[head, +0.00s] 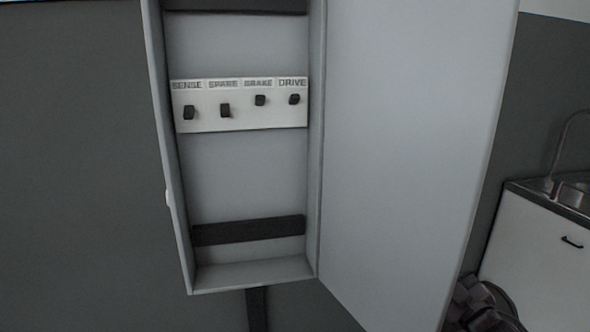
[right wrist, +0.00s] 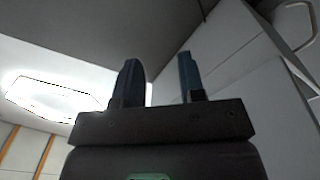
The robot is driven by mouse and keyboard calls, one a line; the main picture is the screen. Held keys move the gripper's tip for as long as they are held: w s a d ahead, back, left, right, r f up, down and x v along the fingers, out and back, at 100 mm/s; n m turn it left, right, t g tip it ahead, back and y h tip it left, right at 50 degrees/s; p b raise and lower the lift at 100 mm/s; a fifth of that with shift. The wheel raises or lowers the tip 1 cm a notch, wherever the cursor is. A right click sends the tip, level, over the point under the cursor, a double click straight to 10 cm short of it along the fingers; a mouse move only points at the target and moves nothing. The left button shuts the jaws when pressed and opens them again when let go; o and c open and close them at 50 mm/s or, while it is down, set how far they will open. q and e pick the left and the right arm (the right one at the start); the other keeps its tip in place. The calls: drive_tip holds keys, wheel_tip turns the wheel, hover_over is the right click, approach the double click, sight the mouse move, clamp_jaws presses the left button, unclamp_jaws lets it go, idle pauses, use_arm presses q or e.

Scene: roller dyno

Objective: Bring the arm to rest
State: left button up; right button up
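My right gripper (right wrist: 158,82) shows in the right wrist view with its two dark fingers apart and nothing between them. It points up toward the ceiling, with a pale panel close on its right. Its fingers cannot be made out in the head view. My left gripper is in neither view. In the head view, an open wall cabinet (head: 245,175) holds a white switch panel (head: 240,121) labelled SENSE, SPARE, BRAKE and DRIVE. The SENSE switch (head: 189,112) and SPARE switch (head: 225,110) sit lower than the BRAKE switch (head: 260,100) and DRIVE switch (head: 294,99).
The cabinet door (head: 410,140) stands wide open to the right. A white counter unit (head: 535,250) with a sink and tap (head: 555,150) is at the far right. The grey wall (head: 75,170) left of the cabinet is clear. A bright ceiling light (right wrist: 50,92) shows in the right wrist view.

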drive_tip(key=s+a+f+m+g+h+p, duration=0.1)
drive_tip(key=s+f+m+g, duration=0.1)
drive_tip(key=s+f, duration=0.5)
drive_tip(key=s+a+f+m+g+h+p, duration=0.1)
drive_tip(key=s+f, duration=0.6)
drive_tip(key=s, duration=0.9)
drive_tip(key=s+a+f+m+g+h, duration=0.2)
drive_tip(key=s+f+m+g, duration=0.2)
drive_tip(key=s+f, duration=0.3)
drive_tip(key=s+m, duration=0.1)
drive_tip(key=s, duration=0.3)
drive_tip(key=shift+s+a+f+m+p, duration=0.2)
drive_tip(key=shift+a+m+p, duration=0.15)
drive_tip(key=shift+m+p, duration=0.05)
